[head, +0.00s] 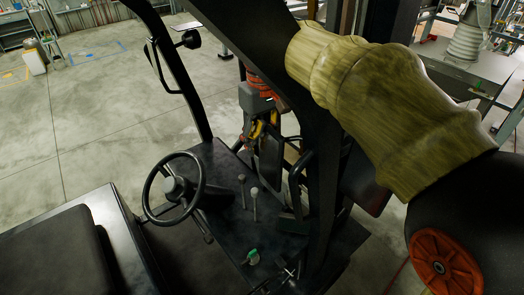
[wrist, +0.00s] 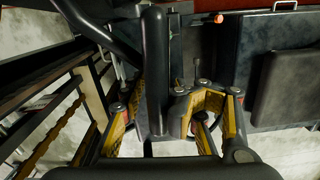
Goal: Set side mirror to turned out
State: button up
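My gripper (head: 264,128) is beside the vehicle's right-hand pillar, above the control levers. In the wrist view my gripper (wrist: 162,115) has its yellow-padded fingers apart, on either side of a dark upright part. This part looks like the side mirror (wrist: 155,65) seen nearly edge-on. In the head view it seems to be the dark panel (head: 270,158) just below the fingers. Its reflecting face does not show, so its angle is unclear. I cannot tell whether either finger touches it.
The steering wheel (head: 174,188), control levers (head: 254,198) and dark seat (head: 60,258) are to the left and below. A bent black tube (head: 297,185) stands close to my gripper on the right. The concrete floor (head: 90,120) beyond is mostly open.

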aim_at(262, 154)
jog(key=shift+f, duration=1.5)
jog(key=shift+c, duration=0.6)
jog(key=shift+a, duration=0.1)
grip_shut()
jog(key=shift+r, duration=0.1)
